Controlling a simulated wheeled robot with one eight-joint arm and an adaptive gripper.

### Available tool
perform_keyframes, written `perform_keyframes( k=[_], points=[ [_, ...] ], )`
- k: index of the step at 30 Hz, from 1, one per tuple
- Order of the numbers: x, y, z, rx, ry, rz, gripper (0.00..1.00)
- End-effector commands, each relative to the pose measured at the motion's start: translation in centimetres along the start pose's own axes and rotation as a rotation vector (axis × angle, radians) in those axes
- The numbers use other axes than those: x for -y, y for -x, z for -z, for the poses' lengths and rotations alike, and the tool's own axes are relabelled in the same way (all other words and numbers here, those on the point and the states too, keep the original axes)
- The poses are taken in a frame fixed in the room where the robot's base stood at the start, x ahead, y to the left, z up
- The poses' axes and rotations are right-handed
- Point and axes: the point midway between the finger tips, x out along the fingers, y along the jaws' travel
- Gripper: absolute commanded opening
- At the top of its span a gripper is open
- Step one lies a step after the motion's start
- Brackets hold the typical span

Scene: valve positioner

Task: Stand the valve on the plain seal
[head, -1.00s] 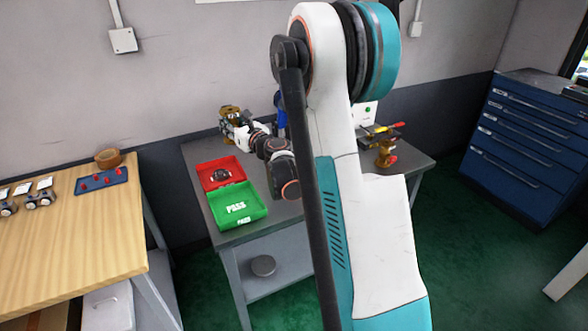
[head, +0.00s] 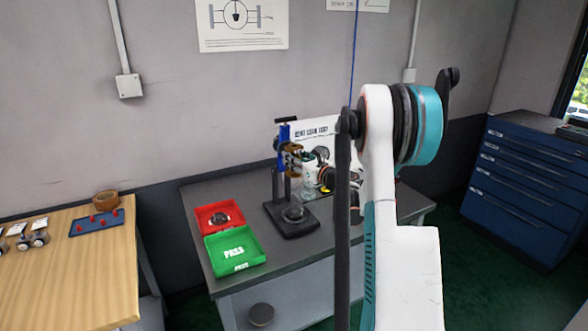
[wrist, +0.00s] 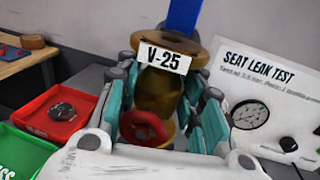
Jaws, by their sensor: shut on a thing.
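My gripper (wrist: 168,120) is shut on the bronze valve (wrist: 158,90), which has a white V-25 tag and a red handwheel. The valve's upper flange faces away from my wrist. In the head view the valve (head: 292,160) is held in the air at the blue column of a test stand (head: 285,134), above its black base (head: 274,208). A round grey disc (head: 295,214) lies on that base; I cannot tell whether it is the plain seal. My gripper (head: 308,168) comes in from the right, partly hidden by my arm.
A red tray (head: 204,222) with a dark round part (head: 220,218) and a green PASS tray (head: 236,253) sit left of the stand. A SEAT LEAK TEST panel (head: 318,132) stands behind. My arm covers the table's right side. Another disc (head: 261,314) is on the lower shelf.

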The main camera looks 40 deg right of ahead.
Motion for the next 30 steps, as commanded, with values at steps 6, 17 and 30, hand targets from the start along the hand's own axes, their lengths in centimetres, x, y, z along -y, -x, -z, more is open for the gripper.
perform_keyframes(
  k=[6,17,30],
  points=[
    [0.0,0.0,5.0,0.001,-0.001,0.000,0.00],
    [0.0,0.0,11.1,0.001,-0.001,0.001,0.00],
    [0.0,0.0,14.2,0.001,-0.001,0.001,0.00]
  ],
)
